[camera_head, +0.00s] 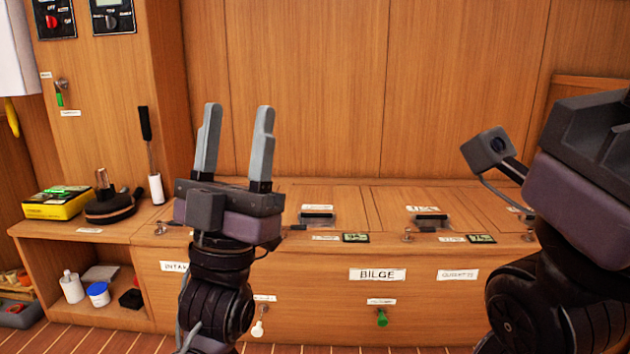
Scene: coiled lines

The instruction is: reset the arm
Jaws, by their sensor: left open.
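My left gripper (235,140) stands upright left of the middle of the view, in front of the wooden bench. Its two grey fingers point up and are wide apart, with nothing between them. My left arm rises to it from the bottom edge. My right arm comes in at the right edge, large and close, with a small camera on a bracket. The fingers of my right gripper do not show.
Behind my arms is a wooden bench front with a BILGE label (377,275) and a green handle (382,318). A yellow box (58,203) and a dark round object (110,208) sit on the left counter. A shelf below holds a white bottle (71,287).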

